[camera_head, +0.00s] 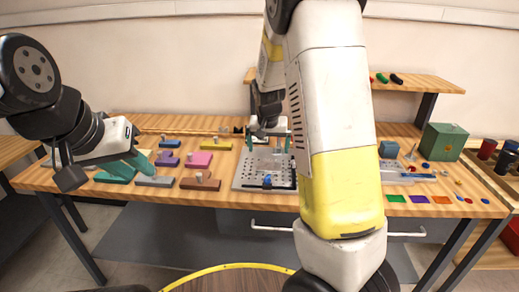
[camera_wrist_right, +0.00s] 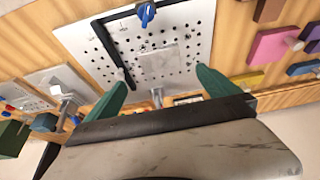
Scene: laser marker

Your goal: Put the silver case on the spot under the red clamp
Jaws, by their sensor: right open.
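My right gripper (camera_head: 268,146) is open above the back part of the perforated metal plate (camera_head: 245,180), its green fingers spread apart. In the right wrist view, a flat silver-grey square (camera_wrist_right: 160,65) lies on the plate (camera_wrist_right: 195,22) beyond the fingertips; it looks like the silver case, but I cannot tell surely. A silver post (camera_wrist_right: 157,97) shows between the fingers. A clamp with a blue knob (camera_wrist_right: 146,14) sits at the plate's edge bar. I cannot make out a red clamp. My left gripper (camera_head: 135,160) is low at the left; its jaw opening is unclear.
Several coloured blocks, including a pink one (camera_head: 198,160), lie left of the plate. A green box (camera_head: 442,142), a blue block (camera_head: 388,149) and coloured squares (camera_head: 418,199) are at the right. A raised shelf (camera_head: 425,84) stands behind. My right arm hides the table's middle right.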

